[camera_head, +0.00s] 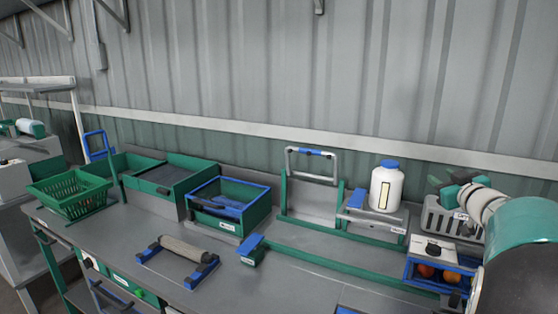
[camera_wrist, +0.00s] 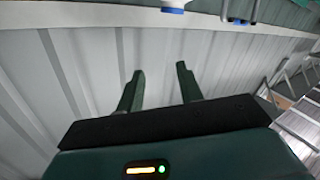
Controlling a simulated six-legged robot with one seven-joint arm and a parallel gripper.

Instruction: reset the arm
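My gripper (camera_wrist: 159,85) shows in the wrist view with its two dark green fingers spread apart. Nothing is between them, and the corrugated wall (camera_wrist: 90,75) lies behind. My fingers cannot be made out in the head view.
The grey workbench (camera_head: 310,250) holds a green basket (camera_head: 70,195), green trays, a blue-rimmed green box (camera_head: 230,205), a roller on blue supports (camera_head: 182,250), a white bottle with blue cap (camera_head: 386,188) and a blue-rimmed crate with red-orange tomatoes (camera_head: 440,275) close to my arm.

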